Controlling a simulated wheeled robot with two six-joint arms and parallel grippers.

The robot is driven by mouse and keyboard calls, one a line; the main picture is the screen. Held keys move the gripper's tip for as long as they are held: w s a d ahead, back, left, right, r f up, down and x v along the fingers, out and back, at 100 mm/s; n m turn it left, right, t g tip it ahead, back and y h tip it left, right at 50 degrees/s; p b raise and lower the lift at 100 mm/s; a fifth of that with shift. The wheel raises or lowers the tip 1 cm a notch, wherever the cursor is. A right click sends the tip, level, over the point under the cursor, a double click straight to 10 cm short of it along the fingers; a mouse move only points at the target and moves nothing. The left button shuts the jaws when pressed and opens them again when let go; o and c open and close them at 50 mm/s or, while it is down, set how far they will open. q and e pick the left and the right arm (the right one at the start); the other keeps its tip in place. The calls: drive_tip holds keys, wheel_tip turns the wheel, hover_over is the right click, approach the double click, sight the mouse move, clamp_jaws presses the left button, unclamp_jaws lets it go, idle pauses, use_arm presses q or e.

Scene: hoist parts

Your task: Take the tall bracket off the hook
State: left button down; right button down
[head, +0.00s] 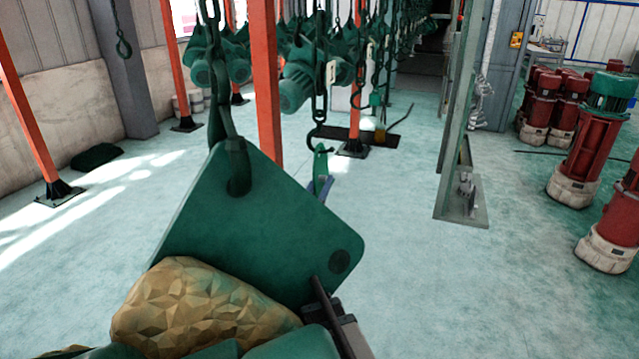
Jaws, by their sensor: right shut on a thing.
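The tall bracket (265,225) is a large dark green plate, tilted, close in front of me in the head view. A hook (226,120) on a chain from above reaches the bracket's upper hole, and the bracket still hangs on it. A second round hole or boss shows near its right corner. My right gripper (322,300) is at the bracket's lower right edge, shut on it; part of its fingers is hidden. The bracket's lower left part is hidden behind a yellowish faceted lump. My left gripper is not in view.
The yellowish lump (200,308) and green parts (290,345) fill the bottom. Another chain hook (318,132) hangs behind, right of the bracket. Orange posts (265,80) and a grey-green column (460,110) stand behind. Red machines (585,150) stand at right. The floor between is mostly clear.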

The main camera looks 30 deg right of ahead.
drive_tip(key=shift+s+d+r, duration=0.15)
drive_tip(key=shift+s+r, duration=0.05)
idle(0.4)
drive_tip(key=shift+s+d+r+n+p, duration=0.2)
drive_tip(key=shift+s+d+n+p, duration=0.1)
drive_tip(key=shift+s+d+n, duration=0.4)
drive_tip(key=shift+w+a, duration=0.15)
drive_tip(key=shift+a, duration=0.05)
drive_tip(key=shift+d+r, duration=0.1)
drive_tip(key=shift+s+d+r+n+t+y+p, duration=0.3)
drive_tip(key=shift+s+d+n+t+p, duration=0.15)
drive_tip(key=shift+s+n, duration=0.25)
drive_tip(key=shift+s+d+r, duration=0.1)
drive_tip(key=shift+d, duration=0.05)
drive_tip(key=shift+s+d+r+p, duration=0.25)
drive_tip(key=shift+s+d+p, duration=0.05)
drive_tip(key=shift+s+p, duration=0.1)
